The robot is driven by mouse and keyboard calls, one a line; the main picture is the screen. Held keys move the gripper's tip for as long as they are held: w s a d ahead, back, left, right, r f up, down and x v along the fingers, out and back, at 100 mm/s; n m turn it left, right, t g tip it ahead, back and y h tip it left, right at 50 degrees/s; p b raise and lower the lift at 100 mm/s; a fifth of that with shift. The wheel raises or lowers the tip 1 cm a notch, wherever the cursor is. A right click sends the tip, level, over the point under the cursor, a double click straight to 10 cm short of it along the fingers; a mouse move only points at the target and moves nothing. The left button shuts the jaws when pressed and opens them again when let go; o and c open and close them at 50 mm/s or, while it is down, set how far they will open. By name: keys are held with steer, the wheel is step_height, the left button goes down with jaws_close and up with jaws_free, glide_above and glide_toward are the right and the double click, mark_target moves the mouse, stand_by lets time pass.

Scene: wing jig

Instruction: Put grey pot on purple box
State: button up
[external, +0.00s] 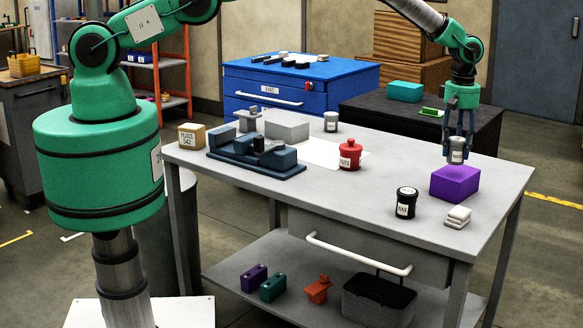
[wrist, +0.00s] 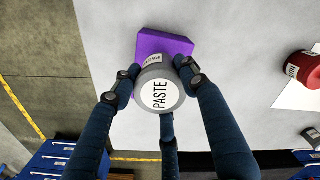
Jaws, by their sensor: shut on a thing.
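A grey pot (external: 457,150) with a white label is between the fingers of my gripper (external: 459,154), which is shut on it. In the wrist view the pot's lid (wrist: 160,94) reads PASTE, and the fingers press around its sides. The purple box (external: 455,184) lies on the right part of the grey table. The pot is upright over the box's far part; whether its base touches the box top I cannot tell. In the wrist view the purple box (wrist: 163,42) shows behind the pot, which hides part of it.
A black jar (external: 406,202) and stacked white pieces (external: 458,216) stand close to the purple box. A red pot (external: 350,154), another grey pot (external: 331,121) and a dark blue fixture (external: 255,160) are farther left. The table's right edge is near the box.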

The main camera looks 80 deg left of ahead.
mark_target(455, 158)
stand_by(0.3)
steer(key=shift+f, duration=1.7)
steer(key=shift+f, duration=0.2)
steer(key=o, duration=1.2)
steer(key=shift+o, duration=0.2)
steer(key=shift+r, duration=0.1)
step_height(455, 158, up, 12)
steer(key=shift+r, duration=0.1)
steer(key=shift+r, duration=0.1)
